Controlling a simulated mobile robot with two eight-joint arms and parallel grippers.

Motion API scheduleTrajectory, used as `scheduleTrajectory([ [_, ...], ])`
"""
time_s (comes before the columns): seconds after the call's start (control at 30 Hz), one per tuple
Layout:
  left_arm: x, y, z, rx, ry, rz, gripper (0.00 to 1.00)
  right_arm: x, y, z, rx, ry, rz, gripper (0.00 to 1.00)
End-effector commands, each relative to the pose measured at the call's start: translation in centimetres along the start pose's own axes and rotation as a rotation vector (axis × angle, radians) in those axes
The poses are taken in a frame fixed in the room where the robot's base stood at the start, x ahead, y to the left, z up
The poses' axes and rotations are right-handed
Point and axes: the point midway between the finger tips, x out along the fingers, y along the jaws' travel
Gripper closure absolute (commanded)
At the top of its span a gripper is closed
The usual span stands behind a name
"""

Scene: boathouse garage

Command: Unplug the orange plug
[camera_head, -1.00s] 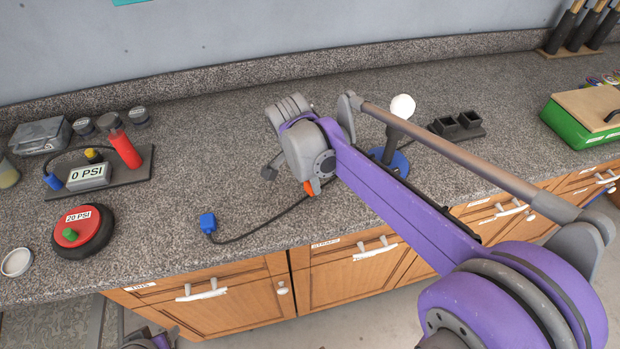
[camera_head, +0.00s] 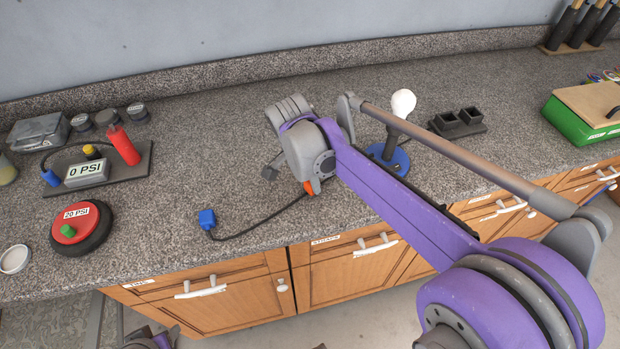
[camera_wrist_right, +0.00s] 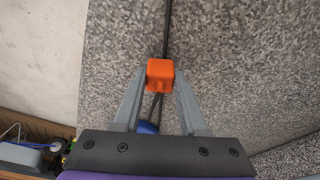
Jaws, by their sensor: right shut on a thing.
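The orange plug (camera_wrist_right: 160,74) sits between the two fingers of my right gripper (camera_wrist_right: 159,82), which is shut on it. A black cable runs up from it in the right wrist view, and dark thin leads show below it. In the head view my right wrist hides most of the grip, and only a bit of the orange plug (camera_head: 309,187) shows. A black cable runs from there left to a blue plug (camera_head: 207,218) on the counter. Whether the orange plug is joined to another connector is not clear.
A lamp with a white bulb (camera_head: 403,102) and blue base (camera_head: 398,163) stands just behind my right arm. A dark two-cup holder (camera_head: 458,123) is beyond it. A gauge set (camera_head: 120,172) and red-topped round device (camera_head: 78,228) stand left.

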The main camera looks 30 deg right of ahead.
Motion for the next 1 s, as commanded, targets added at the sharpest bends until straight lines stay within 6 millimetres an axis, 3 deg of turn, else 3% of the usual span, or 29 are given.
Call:
scheduleTrajectory([
  [0.9, 0.51, 0.00, 0.42, 0.000, -0.003, 0.000, 0.50, 0.95, -0.01, 0.19, 0.000, 0.000, 0.000, 1.00],
  [0.93, 0.51, 0.00, 0.41, 0.000, -0.003, 0.000, 0.50, 0.95, -0.01, 0.19, 0.000, 0.000, 0.000, 0.53],
  [1.0, 0.51, 0.00, 0.41, 0.000, -0.003, 0.000, 0.50, 0.95, -0.01, 0.19, 0.000, 0.000, 0.000, 0.41],
])
